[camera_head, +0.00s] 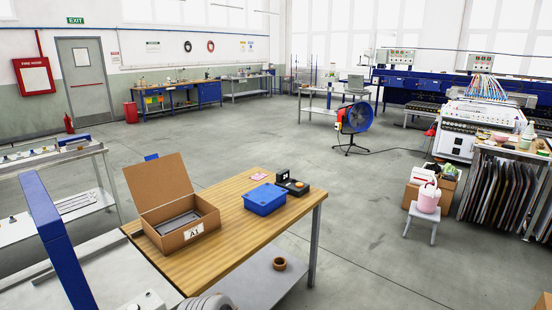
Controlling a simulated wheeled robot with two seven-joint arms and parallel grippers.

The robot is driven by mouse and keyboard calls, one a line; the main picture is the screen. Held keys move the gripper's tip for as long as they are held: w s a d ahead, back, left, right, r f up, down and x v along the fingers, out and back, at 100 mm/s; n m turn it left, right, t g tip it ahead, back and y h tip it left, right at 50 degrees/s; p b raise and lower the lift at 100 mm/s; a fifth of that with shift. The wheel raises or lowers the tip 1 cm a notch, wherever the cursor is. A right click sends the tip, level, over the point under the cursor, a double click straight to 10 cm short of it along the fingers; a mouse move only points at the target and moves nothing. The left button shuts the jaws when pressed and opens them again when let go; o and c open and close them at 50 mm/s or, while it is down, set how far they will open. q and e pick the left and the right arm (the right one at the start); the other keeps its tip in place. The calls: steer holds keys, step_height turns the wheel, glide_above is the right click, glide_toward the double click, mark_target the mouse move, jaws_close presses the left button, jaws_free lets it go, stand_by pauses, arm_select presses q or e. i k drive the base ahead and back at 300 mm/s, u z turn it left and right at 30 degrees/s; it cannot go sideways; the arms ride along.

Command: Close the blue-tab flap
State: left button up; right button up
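A brown cardboard box (180,237) labelled "A1" stands on the left part of a wooden-topped table (237,222). Its flap (158,187) stands up at the back left, leaning slightly back, so the box is open. A small blue tab (151,157) shows at the flap's top edge. A dark grey tray-like item (180,222) lies inside the box. Neither of my grippers is in view.
A brown ring-shaped object (279,264) sits on the lower shelf. A blue post (55,235) rises at left. Bare wood lies before the bin.

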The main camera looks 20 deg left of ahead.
mark_target(156, 182)
steer(key=i, duration=6.2)
steer(key=u, duration=4.4)
